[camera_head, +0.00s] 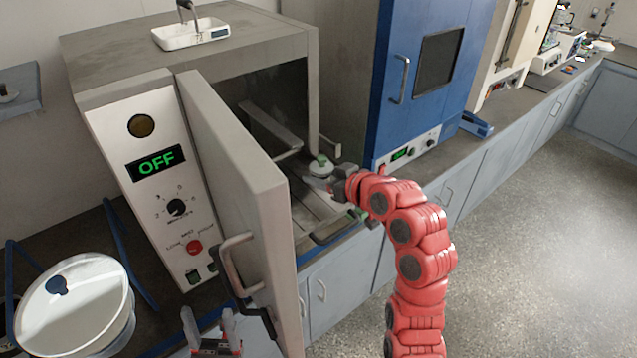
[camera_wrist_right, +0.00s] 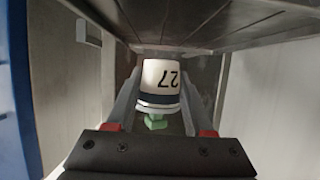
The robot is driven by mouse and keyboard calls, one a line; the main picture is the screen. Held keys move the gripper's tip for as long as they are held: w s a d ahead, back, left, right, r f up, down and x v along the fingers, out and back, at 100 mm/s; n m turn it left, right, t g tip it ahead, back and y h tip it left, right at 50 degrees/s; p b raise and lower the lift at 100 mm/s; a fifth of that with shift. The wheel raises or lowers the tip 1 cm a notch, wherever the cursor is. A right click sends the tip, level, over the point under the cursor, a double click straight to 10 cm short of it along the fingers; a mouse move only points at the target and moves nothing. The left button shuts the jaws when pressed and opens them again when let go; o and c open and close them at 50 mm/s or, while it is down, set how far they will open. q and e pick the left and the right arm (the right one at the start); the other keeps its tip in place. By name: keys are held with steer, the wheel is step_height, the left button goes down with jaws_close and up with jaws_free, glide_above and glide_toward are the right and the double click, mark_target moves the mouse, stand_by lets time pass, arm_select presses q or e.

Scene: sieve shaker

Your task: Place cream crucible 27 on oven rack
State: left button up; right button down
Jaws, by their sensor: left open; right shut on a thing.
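Crucible 27 (camera_wrist_right: 161,80) is a small whitish cup with a dark band and a green-knobbed lid. Its number appears inverted in the right wrist view. In the head view the crucible (camera_head: 319,169) is upright at the oven mouth, green knob on top. My right gripper (camera_wrist_right: 158,92) is shut on it, one finger on each side; in the head view this gripper (camera_head: 331,180) reaches in from the right. A dark rack-like surface (camera_wrist_right: 200,22) spans the top of the wrist view; contact with the crucible cannot be told. My left gripper (camera_head: 208,325) is open and empty at the bottom.
The oven (camera_head: 150,185) reads OFF. Its open door (camera_head: 235,190) with a handle stands left of my right gripper. A blue cabinet (camera_head: 415,70) stands close on the right. A white round-lidded vessel (camera_head: 85,300) sits at lower left. A white tray (camera_head: 190,33) is on the oven.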

mark_target(320, 198)
step_height(320, 198, down, 4)
steer(key=shift+w+a+r+p, duration=0.1)
steer(key=shift+a+r+p, duration=0.05)
steer(key=shift+p, duration=0.65)
steer(key=shift+f, duration=0.25)
steer(key=shift+f+b, duration=0.3)
steer(key=shift+b, duration=0.05)
steer(key=shift+c, duration=1.4)
jaws_free()
steer(key=shift+r, duration=0.15)
